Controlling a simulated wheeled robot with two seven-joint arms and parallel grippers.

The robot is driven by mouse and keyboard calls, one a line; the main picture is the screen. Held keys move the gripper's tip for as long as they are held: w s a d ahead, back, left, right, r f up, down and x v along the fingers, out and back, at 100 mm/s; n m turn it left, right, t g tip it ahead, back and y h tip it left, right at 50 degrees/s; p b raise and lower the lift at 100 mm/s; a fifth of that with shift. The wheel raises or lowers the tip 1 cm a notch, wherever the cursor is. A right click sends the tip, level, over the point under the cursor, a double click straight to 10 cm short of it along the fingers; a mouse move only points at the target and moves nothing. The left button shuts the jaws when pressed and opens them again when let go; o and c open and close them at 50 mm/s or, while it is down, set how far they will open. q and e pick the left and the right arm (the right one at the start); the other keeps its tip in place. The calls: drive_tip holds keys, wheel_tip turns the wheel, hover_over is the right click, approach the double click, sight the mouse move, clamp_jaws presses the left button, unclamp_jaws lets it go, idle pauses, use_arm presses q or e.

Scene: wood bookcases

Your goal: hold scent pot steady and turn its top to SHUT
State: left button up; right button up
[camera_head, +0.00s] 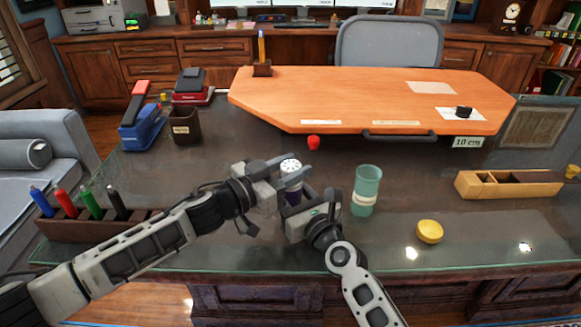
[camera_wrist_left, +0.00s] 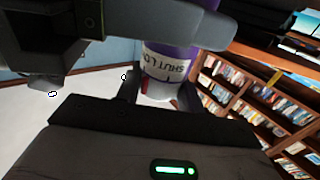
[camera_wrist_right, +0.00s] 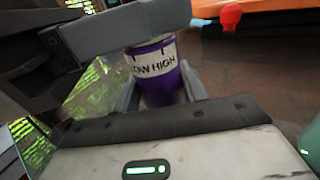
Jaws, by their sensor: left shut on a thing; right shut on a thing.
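The scent pot (camera_head: 294,196) is purple with a white slatted top (camera_head: 291,166), standing upright in the middle of the desk. My left gripper (camera_head: 286,171) comes in from the left, shut on the top. My right gripper (camera_head: 303,204) is lower, shut around the purple body. In the left wrist view the pot (camera_wrist_left: 176,38) looks upside down, and its pale band reads "SHUT LO". In the right wrist view the pot (camera_wrist_right: 160,85) shows "LOW HIGH" on the band. Which word the top points to cannot be told; fingers hide parts of the pot.
A green cup (camera_head: 366,190) stands close right of my right gripper. A yellow round lid (camera_head: 429,232) and a divided wooden box (camera_head: 510,195) are farther right. A red piece (camera_head: 313,142) lies behind the pot. A pen rack (camera_head: 85,228) is at left, a raised orange board (camera_head: 360,95) behind.

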use_arm(q)
drive_tip(key=m+g+h, duration=0.1)
drive_tip(key=m+g, duration=0.1)
drive_tip(key=g, duration=0.1)
drive_tip(key=m+g+h, duration=0.2)
drive_tip(key=g, duration=0.1)
drive_tip(key=shift+w+m, duration=0.1)
drive_tip(key=shift+m, duration=0.2)
drive_tip(key=shift+f+m+g+h, duration=0.1)
drive_tip(key=shift+m+g+h, duration=0.2)
drive_tip(key=shift+m+g, duration=0.75)
drive_tip(key=shift+m+g+h, duration=0.3)
drive_tip(key=shift+m+g, duration=0.25)
drive_tip(key=shift+g, duration=1.4)
drive_tip(key=o, duration=1)
drive_tip(key=shift+a, duration=3.85)
